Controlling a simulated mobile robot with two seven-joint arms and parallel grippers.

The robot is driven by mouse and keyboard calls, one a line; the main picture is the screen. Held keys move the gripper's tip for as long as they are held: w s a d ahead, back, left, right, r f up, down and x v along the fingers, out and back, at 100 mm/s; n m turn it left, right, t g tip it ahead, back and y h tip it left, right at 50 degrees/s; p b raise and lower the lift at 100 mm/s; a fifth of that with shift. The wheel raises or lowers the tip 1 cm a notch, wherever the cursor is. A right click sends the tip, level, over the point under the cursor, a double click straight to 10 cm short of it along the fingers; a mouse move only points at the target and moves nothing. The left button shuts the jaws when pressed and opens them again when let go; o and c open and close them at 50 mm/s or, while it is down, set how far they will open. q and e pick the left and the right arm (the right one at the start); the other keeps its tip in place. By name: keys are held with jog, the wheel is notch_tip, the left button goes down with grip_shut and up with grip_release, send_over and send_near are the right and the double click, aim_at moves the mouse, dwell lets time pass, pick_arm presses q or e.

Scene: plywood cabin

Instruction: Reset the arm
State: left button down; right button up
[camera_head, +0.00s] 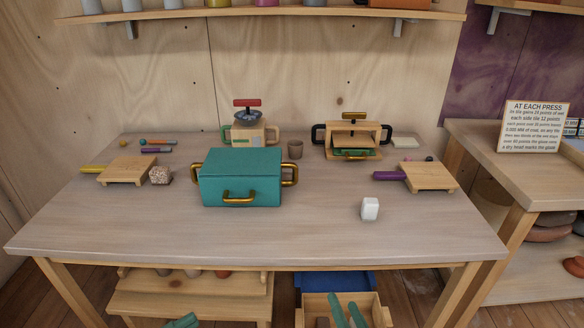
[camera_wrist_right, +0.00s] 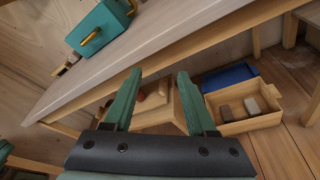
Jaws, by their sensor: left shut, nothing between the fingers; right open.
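My right gripper (camera_head: 347,311) shows at the bottom edge of the head view, below the front of the table (camera_head: 350,250). In the right wrist view its two green fingers (camera_wrist_right: 160,92) are apart with nothing between them. My left gripper (camera_head: 183,321) shows only as a green tip at the bottom edge of the head view, left of the right one. It is shut and holds nothing. Both grippers appear lower in the picture than the tabletop and apart from the objects on it. Most of both arms is out of view.
The table carries a teal box (camera_head: 240,177) with brass handles, a white block (camera_head: 370,209), two wooden boards (camera_head: 128,168) (camera_head: 430,176) and a wooden press (camera_head: 352,138). Below are a low bench (camera_head: 190,284) and an open crate (camera_wrist_right: 248,124). The table's front strip is clear.

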pick_arm(q)
notch_tip(320, 180, down, 11)
jog(key=n+t+y, duration=0.3)
jog(key=n+y, duration=0.7)
jog(key=n, duration=0.5)
jog(key=s+d+f+n+g+y, duration=0.1)
jog(key=s+d+f+n+g, duration=0.45)
jog(key=s+f, duration=0.25)
pick_arm(e)
jog(key=s+d+f+m+g, duration=0.25)
jog(key=s+f+m, duration=0.45)
jog(key=m, duration=0.7)
jog(key=s+d+f+m+g, duration=0.1)
jog(key=s+f+m+g, duration=0.45)
jog(key=m, duration=0.85)
pick_arm(q)
jog(key=a+r+y+p, duration=0.1)
jog(key=a+r+p, duration=0.2)
jog(key=r+p, duration=0.6)
jog(key=n+p, duration=0.1)
jog(key=p, duration=0.3)
jog(key=shift+s+a+t, duration=0.15)
jog(key=shift+s+t, duration=0.2)
pick_arm(e)
jog(key=s+d+r+t, duration=0.2)
jog(key=s+r, duration=0.1)
jog(key=r, duration=0.5)
jog(key=shift+d, duration=0.35)
pick_arm(q)
jog(key=shift+r, duration=0.1)
